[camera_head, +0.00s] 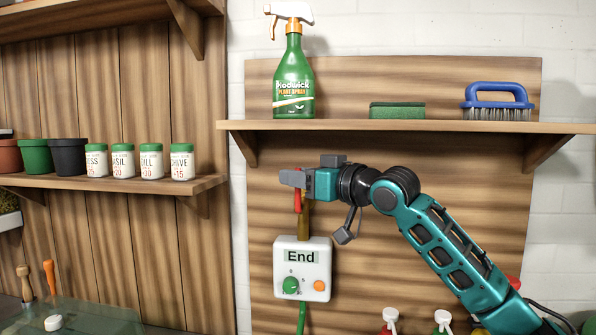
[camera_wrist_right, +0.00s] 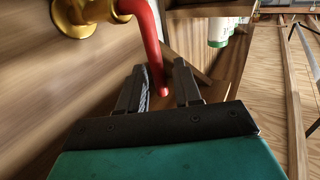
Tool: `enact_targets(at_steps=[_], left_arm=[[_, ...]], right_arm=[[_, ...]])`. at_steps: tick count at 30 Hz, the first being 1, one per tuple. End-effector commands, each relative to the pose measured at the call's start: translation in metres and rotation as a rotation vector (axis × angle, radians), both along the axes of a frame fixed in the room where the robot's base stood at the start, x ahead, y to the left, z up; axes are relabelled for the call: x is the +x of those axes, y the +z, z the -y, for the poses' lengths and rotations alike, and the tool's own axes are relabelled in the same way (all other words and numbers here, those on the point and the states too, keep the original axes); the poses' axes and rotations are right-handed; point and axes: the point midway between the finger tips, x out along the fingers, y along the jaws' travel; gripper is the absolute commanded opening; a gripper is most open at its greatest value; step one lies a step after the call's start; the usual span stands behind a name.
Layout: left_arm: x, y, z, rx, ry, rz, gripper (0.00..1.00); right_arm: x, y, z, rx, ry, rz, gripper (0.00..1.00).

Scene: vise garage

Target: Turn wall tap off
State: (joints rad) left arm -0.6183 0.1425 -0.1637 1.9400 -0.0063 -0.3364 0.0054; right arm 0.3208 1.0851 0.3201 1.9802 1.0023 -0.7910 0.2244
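The wall tap shows in the right wrist view as a brass body (camera_wrist_right: 92,14) with a red lever handle (camera_wrist_right: 148,42). In the head view the red handle (camera_head: 298,202) hangs just below my right gripper (camera_head: 290,178), above a brass pipe (camera_head: 303,224). My right gripper's fingers (camera_wrist_right: 160,72) stand apart, with the lever's lower end between them; a gap shows on each side, and I cannot tell whether either finger touches it. The tap body is mostly hidden behind the gripper in the head view. My left gripper is not in view.
A white timer box (camera_head: 318,254) reading "End" sits under the tap, with a green hose (camera_head: 301,318) below. Above is a wooden shelf (camera_head: 345,126) with a spray bottle (camera_head: 292,80), sponge (camera_head: 397,110) and brush (camera_head: 497,102). Spice jars (camera_head: 150,162) stand on the left shelf.

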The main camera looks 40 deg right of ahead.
Motion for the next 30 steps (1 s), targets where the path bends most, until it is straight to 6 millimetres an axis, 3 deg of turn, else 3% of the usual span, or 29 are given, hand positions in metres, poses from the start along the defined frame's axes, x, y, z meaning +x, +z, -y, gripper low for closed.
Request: enact_targets(at_steps=[11, 22, 30], left_arm=[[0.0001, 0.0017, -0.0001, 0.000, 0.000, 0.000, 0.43], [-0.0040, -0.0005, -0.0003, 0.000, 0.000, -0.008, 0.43], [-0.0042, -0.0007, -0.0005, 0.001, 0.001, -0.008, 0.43]], right_arm=[[0.0039, -0.0004, -0.0007, 0.000, 0.001, 0.000, 0.33], [0.0036, -0.0003, -0.0008, 0.000, 0.001, 0.000, 0.00], [0.0036, -0.0003, -0.0008, -0.001, 0.001, 0.000, 0.00]])
